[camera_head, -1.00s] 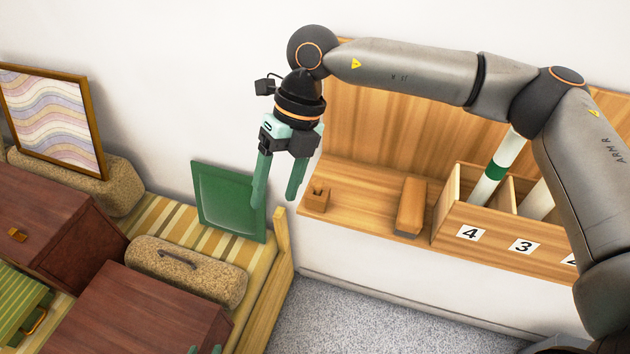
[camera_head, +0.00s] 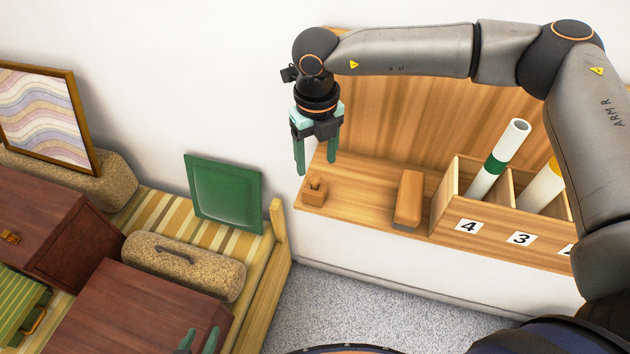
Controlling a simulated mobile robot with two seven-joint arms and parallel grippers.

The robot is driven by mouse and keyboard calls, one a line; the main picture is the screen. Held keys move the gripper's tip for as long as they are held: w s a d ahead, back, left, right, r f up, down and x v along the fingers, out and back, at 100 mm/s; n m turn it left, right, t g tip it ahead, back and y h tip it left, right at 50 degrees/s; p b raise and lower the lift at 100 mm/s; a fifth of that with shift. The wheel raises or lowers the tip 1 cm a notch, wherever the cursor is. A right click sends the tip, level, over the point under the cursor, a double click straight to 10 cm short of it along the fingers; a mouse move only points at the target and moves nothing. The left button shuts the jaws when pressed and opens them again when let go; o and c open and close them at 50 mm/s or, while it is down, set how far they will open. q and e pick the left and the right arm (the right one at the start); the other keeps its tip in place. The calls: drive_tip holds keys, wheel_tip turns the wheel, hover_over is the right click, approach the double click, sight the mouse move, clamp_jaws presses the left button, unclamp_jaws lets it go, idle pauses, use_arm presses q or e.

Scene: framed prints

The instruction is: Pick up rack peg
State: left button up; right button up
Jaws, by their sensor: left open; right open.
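A small notched wooden block (camera_head: 314,191), which may be the rack peg, sits at the left end of the wooden shelf (camera_head: 365,193). A larger wooden block (camera_head: 408,199) lies to its right, beside the numbered rack. My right gripper (camera_head: 316,165) is open and empty, its green fingers pointing down. In the picture it hangs just above the small block, with no visible contact; its exact height is unclear. Only the green fingertips of my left gripper (camera_head: 198,343) show at the bottom edge, apart and in front of the brown box.
A numbered wooden rack (camera_head: 447,205) holds white tubes (camera_head: 507,145) with coloured bands. At left are brown boxes (camera_head: 140,310), cork-like blocks (camera_head: 190,270), a green panel (camera_head: 225,193) and a framed wavy print (camera_head: 45,117). A wooden bed-like edge (camera_head: 277,245) stands left of the shelf.

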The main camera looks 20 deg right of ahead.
sight(315, 177)
wheel_tip(315, 177, down, 4)
drive_tip(key=shift+w+p, duration=0.15)
drive_tip(key=shift+p, duration=0.15)
drive_tip(key=shift+a, duration=0.1)
clamp_jaws()
idle(0.3)
